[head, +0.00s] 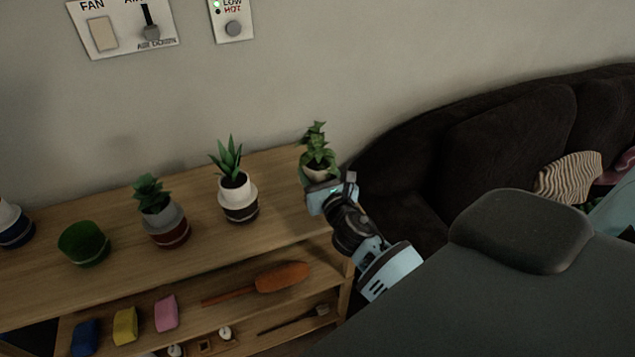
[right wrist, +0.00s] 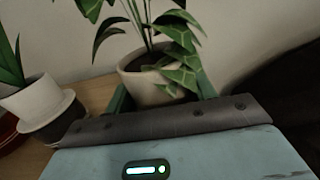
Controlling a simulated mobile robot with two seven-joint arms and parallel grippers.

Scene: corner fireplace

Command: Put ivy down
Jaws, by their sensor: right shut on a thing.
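The ivy (head: 318,148) is a leafy green plant in a pale pot, at the right end of the wooden shelf top in the head view. My right gripper (head: 320,182) is shut on its pot. In the right wrist view the ivy's pot (right wrist: 150,88) sits upright between the two fingers of my right gripper (right wrist: 163,95), with variegated leaves hanging over its rim. The gripper hides the pot's base, so I cannot tell whether it touches the shelf. My left gripper is not in view.
The shelf top (head: 275,200) also holds a spiky plant (head: 237,190) left of the ivy, a succulent (head: 160,215) and an empty green pot (head: 84,243). Coloured blocks and an orange duster (head: 282,277) lie on lower shelves. A dark sofa (head: 480,150) stands to the right.

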